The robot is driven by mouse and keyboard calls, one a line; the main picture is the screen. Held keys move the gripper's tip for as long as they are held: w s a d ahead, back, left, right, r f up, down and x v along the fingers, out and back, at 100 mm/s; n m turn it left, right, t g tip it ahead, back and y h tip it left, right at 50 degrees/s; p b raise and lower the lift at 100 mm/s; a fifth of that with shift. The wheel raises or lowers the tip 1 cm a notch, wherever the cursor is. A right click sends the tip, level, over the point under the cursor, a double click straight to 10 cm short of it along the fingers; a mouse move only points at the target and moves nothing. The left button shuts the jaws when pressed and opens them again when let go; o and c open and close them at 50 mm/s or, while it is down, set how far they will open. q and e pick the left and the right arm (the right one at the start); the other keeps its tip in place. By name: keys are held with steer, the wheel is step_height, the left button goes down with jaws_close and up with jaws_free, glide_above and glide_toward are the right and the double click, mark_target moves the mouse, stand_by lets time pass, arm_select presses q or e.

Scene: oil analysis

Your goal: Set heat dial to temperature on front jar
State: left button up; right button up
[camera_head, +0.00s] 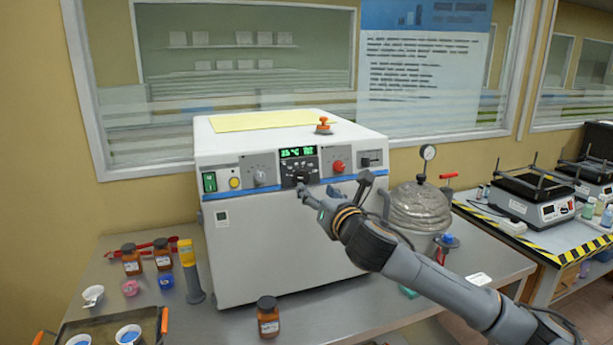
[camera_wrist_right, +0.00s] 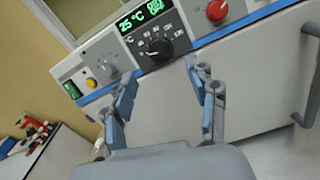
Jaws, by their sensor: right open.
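The white oven-like unit (camera_head: 280,240) stands on the metal table. Its heat dial (camera_head: 301,174) is a black knob below a green display (camera_head: 297,152); in the right wrist view the dial (camera_wrist_right: 152,49) has a numbered scale, and the display (camera_wrist_right: 143,14) reads 25 °C. My right gripper (camera_head: 335,188) is open and empty before the panel, below and to the right of the dial. In the wrist view its fingers (camera_wrist_right: 160,78) are spread apart below the dial, not around it. The front jar (camera_head: 268,320) is brown with a dark lid; its label is too small to read. My left gripper is out of view.
A red knob (camera_head: 338,166) and a grey knob (camera_head: 260,177) flank the dial. A gauge vessel (camera_head: 420,208) stands at right.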

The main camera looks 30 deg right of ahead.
mark_target(304, 178)
steer(key=p+x, duration=0.1)
steer(key=x, duration=0.6)
steer(key=shift+w+p, duration=0.25)
steer(key=shift+p, duration=0.05)
steer(key=c, duration=1.2)
